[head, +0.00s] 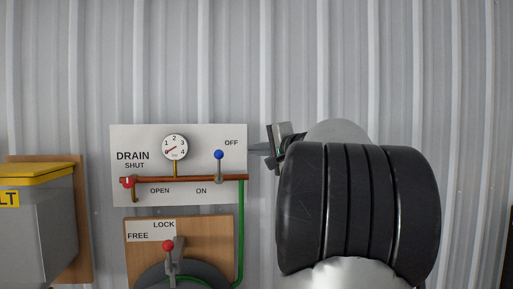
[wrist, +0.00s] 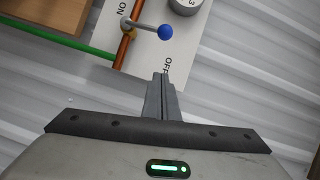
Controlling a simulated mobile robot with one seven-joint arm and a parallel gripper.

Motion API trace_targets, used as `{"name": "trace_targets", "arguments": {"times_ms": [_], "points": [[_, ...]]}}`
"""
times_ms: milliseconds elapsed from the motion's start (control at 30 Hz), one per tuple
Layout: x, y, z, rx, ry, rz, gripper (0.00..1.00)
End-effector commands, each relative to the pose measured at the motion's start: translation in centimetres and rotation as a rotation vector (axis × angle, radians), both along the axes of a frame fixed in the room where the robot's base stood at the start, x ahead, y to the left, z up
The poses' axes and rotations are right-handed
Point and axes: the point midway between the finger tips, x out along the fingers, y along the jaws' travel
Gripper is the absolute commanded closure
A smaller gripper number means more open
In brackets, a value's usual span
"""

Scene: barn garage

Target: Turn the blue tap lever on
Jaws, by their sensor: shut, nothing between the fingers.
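The blue tap lever (head: 219,156) has a round blue knob on a grey stem. It stands upright from the copper pipe (head: 200,179), with its knob near the OFF label and the ON label below left. My gripper (head: 252,150) is to the right of the lever, at about knob height. In the wrist view the shut fingers (wrist: 161,76) point towards the blue knob (wrist: 165,32), with a gap between them and the knob. The fingers hold nothing and overlap the board's edge in that view.
A dial gauge (head: 174,147) and a red lever (head: 129,182) are left of the blue lever. Below are a green hose (head: 240,230) and a red-knobbed lock lever (head: 168,246). A grey bin with a yellow lid (head: 38,173) stands far left. The corrugated wall is bare above.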

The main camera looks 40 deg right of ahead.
Motion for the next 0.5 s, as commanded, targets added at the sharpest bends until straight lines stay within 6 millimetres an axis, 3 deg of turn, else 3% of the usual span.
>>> {"name": "trace_targets", "arguments": {"times_ms": [267,500], "points": [[6.1,-0.6,-0.2,0.003,0.0,0.004,1.0],[7.1,2.3,-1.0,0.001,0.0,0.0,1.0]]}}
